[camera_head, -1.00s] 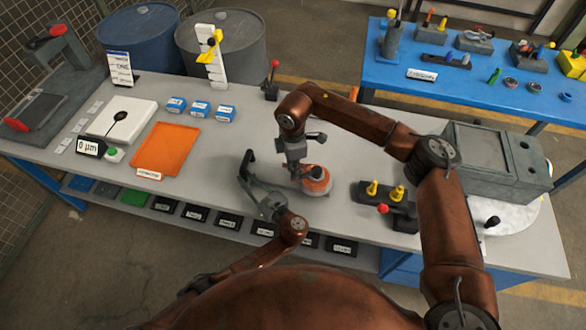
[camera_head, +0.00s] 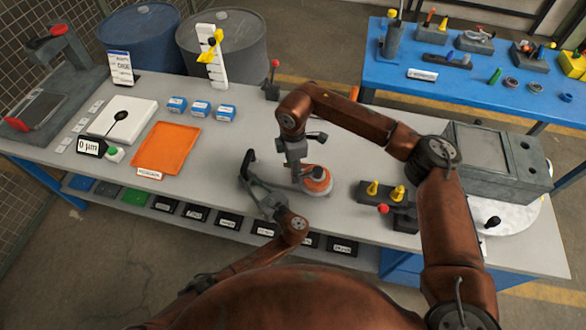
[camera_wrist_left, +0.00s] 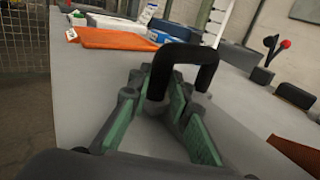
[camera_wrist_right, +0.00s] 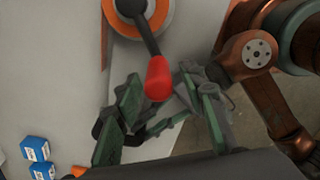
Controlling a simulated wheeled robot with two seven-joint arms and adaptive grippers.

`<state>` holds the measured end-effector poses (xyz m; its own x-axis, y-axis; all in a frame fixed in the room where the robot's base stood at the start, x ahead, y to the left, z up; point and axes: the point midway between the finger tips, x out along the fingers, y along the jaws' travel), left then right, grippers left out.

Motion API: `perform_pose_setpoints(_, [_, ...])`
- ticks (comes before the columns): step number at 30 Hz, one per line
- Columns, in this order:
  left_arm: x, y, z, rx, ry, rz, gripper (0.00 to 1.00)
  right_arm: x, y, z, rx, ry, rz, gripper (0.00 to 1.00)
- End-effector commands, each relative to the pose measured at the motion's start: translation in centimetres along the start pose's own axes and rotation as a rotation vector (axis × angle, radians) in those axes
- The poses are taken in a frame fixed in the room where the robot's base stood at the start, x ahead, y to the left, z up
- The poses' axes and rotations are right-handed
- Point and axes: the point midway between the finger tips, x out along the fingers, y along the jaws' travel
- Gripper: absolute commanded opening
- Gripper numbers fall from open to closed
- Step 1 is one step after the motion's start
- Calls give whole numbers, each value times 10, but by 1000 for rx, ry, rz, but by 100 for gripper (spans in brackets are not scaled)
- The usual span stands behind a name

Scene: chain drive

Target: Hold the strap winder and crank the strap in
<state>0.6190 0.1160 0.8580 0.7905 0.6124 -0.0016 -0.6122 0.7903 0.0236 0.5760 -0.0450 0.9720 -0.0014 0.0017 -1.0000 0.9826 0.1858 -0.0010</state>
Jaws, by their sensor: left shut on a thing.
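The strap winder's orange reel (camera_head: 318,180) rests on the grey bench in the head view. Its black U-shaped handle (camera_wrist_left: 186,62) rises between my left fingers in the left wrist view. My left gripper (camera_head: 264,190) is shut on that handle, left of the reel. In the right wrist view, the reel (camera_wrist_right: 150,22) is at the top, and a dark crank arm runs down to a red knob (camera_wrist_right: 158,78). My right gripper (camera_wrist_right: 162,88) is open, with the knob between its fingers and gaps on both sides. In the head view the right wrist hides the knob.
An orange tray (camera_head: 192,128), blue boxes (camera_head: 200,108) and a white plate (camera_head: 146,108) are on the bench's left. A block with yellow pegs (camera_head: 378,202) stands right of the winder. A grey machine (camera_head: 490,155) is at the right end. The front edge is close.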

Motion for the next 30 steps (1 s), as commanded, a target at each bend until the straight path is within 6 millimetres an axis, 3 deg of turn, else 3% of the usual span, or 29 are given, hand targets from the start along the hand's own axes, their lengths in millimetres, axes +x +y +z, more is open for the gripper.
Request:
perform_pose_setpoints(5, [1,1,1,0,-2,3,0,-22,1,0,0,1,4,37])
perform_pose_setpoints(18, [1,1,1,1,-3,4,0,-105,1,0,0,1,2,37])
perform_pose_setpoints(24, [1,1,1,1,-3,4,0,-118,1,0,0,1,2,37])
perform_pose_setpoints(30, [1,1,1,1,-3,4,0,-119,1,0,0,2,1,37])
